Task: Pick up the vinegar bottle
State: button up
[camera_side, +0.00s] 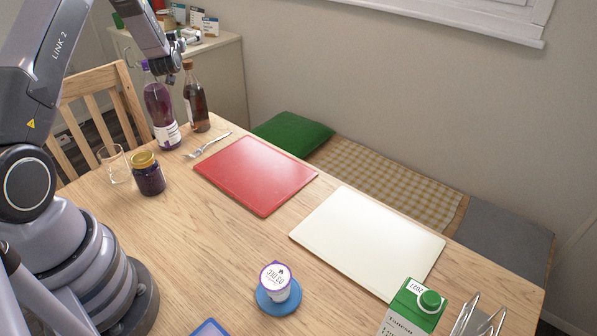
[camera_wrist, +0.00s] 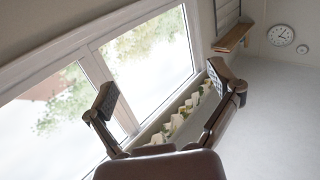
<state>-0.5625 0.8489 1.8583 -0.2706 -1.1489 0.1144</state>
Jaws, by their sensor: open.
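A dark brown bottle (camera_side: 196,103) with a reddish-brown cap stands upright at the far left end of the table; it looks most like the vinegar bottle, though I cannot read its label. A taller purple bottle (camera_side: 160,112) with a white label stands just left of it. My gripper (camera_side: 176,62) is near the tops of these bottles in the side view; its exact distance from them is unclear. In the wrist view my gripper (camera_wrist: 163,86) has its two fingers wide apart with nothing between them. No bottle shows in the wrist view.
Near the bottles are a fork (camera_side: 208,145), a dark jar (camera_side: 148,176), a clear glass (camera_side: 115,164) and a red board (camera_side: 255,175). A white board (camera_side: 368,240), a cup (camera_side: 275,281) on a blue coaster and a green carton (camera_side: 412,308) are farther right.

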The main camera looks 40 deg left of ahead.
aim_at(193, 101)
notch_tip(193, 101, down, 19)
jog(key=shift+f, duration=0.2)
jog(key=shift+x, duration=1.05)
jog(key=shift+w+a+f, duration=0.15)
jog(key=shift+w+a, duration=0.15)
jog(key=shift+w, duration=0.05)
jog(key=c, duration=1.1)
jog(key=shift+c, duration=0.3)
